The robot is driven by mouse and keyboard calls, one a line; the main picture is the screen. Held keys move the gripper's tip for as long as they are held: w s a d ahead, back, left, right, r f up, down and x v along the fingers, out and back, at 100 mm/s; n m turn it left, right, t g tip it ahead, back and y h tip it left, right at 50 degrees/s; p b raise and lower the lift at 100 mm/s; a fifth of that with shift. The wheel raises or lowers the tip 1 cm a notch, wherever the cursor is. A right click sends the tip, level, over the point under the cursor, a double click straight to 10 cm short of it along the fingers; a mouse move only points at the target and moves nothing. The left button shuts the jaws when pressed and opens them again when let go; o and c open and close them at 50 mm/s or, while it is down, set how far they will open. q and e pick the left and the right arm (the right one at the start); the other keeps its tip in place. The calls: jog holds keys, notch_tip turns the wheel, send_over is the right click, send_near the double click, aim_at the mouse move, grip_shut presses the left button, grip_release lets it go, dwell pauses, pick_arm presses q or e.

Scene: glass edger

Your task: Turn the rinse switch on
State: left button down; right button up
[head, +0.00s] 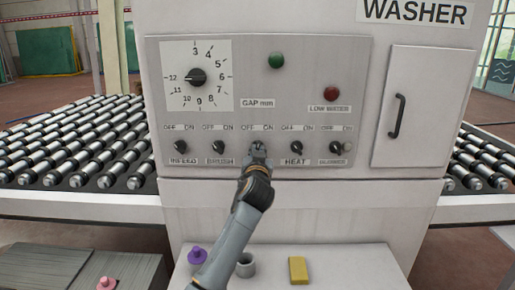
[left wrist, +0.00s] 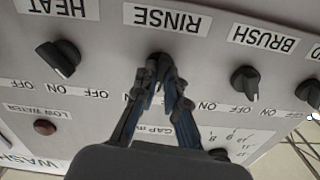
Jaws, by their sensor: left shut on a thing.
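The washer's control panel (head: 310,65) faces me with a row of black rotary switches. The rinse switch (left wrist: 158,58) sits in the middle of the row, under its RINSE label in the upside-down left wrist view. My left gripper (head: 257,150) is at that switch, and its fingers (left wrist: 160,88) are closed around the knob. The fingers hide most of the knob, so I cannot tell where its pointer stands. In the head view the gripper covers the RINSE label, while OFF and ON show above it. My right gripper is not in view.
The brush switch (head: 218,147) and heat switch (head: 296,147) flank the gripper closely. A green lamp (head: 276,60), a red LOW WATER lamp (head: 331,93) and a gap dial (head: 197,77) are above. A ledge below holds a yellow block (head: 298,270) and a purple knob-like piece (head: 197,256).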

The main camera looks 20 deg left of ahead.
pick_arm(q)
jog(key=m+p, duration=0.2)
jog(key=m, duration=0.3)
dwell(0.5)
jog(key=c, duration=1.4)
grip_release()
jog(key=v, duration=1.2)
